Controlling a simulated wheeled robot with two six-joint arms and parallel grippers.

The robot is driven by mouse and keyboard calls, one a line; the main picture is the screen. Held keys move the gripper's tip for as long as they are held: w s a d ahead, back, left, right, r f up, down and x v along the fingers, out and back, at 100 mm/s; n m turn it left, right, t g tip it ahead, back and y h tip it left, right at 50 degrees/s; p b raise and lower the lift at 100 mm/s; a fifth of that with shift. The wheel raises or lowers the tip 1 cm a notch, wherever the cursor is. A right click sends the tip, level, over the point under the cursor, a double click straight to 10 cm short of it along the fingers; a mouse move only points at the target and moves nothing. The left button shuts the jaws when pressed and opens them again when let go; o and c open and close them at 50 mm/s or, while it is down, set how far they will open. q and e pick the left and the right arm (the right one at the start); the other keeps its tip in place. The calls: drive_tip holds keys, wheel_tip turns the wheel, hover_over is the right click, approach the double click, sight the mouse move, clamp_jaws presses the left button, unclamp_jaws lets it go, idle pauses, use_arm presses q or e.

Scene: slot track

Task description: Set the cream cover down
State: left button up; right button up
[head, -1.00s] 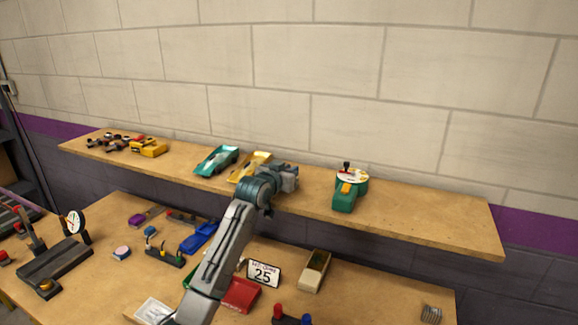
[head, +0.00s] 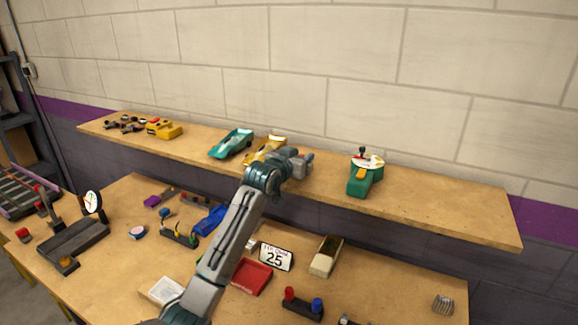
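My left gripper (head: 300,163) is over the wall shelf (head: 440,205), just right of a yellow car cover (head: 265,149) and partly overlapping it in the picture. The fingers face away, so I cannot see whether they are open or hold anything. A teal car cover (head: 231,144) lies left of the yellow one. No cover that is plainly cream shows on the shelf. A long cream-and-brown piece (head: 325,258) lies on the bench below; I cannot tell if it is the cream cover. My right gripper is not in view.
A green hand controller (head: 365,178) stands on the shelf, right of my gripper. A yellow block (head: 163,129) and small dark parts are at its left end. The shelf's right end is bare.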

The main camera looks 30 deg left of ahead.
use_arm(q)
drive_tip(key=s+r+b, duration=0.1)
drive_tip(key=s+b, duration=0.1)
drive_tip(key=s, duration=0.7)
drive_tip(key=shift+s+r+b, duration=0.2)
drive_tip(key=shift+s+b, duration=0.1)
